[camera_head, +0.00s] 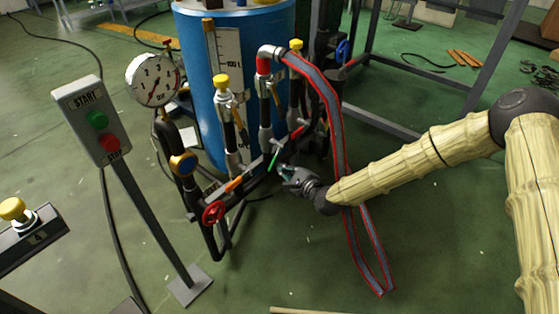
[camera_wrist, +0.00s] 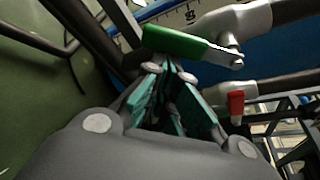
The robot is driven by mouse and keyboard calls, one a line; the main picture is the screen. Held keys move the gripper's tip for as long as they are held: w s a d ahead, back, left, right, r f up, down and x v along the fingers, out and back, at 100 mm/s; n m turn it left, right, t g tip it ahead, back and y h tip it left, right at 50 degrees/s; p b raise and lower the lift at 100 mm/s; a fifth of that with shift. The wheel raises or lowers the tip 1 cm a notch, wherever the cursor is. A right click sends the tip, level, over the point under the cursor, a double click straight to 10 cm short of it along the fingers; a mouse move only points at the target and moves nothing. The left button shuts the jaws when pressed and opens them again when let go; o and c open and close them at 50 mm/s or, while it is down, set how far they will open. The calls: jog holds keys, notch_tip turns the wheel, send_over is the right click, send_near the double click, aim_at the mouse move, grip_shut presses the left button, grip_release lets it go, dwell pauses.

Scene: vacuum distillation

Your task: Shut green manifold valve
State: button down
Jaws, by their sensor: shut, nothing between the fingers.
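The green valve handle (camera_head: 273,158) is a slim lever on the dark manifold pipe, low in front of the blue tank. In the wrist view the green handle (camera_wrist: 180,43) lies nearly crosswise at the top, its grey metal end at a pivot on the right. My gripper (camera_head: 284,170) is just right of and below the handle in the head view. In the wrist view my gripper (camera_wrist: 170,74) has teal finger pads close together at the tips, just below the handle. It is shut and holds nothing. I cannot tell whether the tips touch the handle.
A pressure gauge (camera_head: 153,80) stands above. A red-edged grey hose (camera_head: 329,105) hangs close to my arm. The floor at the front is mostly clear.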

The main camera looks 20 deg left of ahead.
jog(key=s+m, duration=0.1)
jog(key=s+r+m+g, duration=0.1)
jog(key=a+m+g, duration=0.1)
jog(key=m, duration=0.1)
jog(key=shift+s+a+r+p, duration=0.1)
jog(key=shift+s+r+p, duration=0.2)
jog(key=shift+s+r, duration=0.1)
jog(key=shift+s+a+r+m+g+y, duration=0.25)
jog(key=shift+s+r+m+g, duration=0.3)
jog(key=shift+m, duration=0.25)
jog(key=shift+s+a+r+m+g+y, duration=0.1)
jog(key=shift+s+r+m+g+y, duration=0.2)
jog(key=shift+r+m, duration=0.4)
jog(key=shift+f+b, duration=0.15)
jog(key=shift+b, duration=0.2)
send_near(273, 168)
jog(key=s+f, duration=0.1)
jog(key=s, duration=0.1)
jog(key=shift+s+d, duration=0.3)
jog(key=shift+d, duration=0.2)
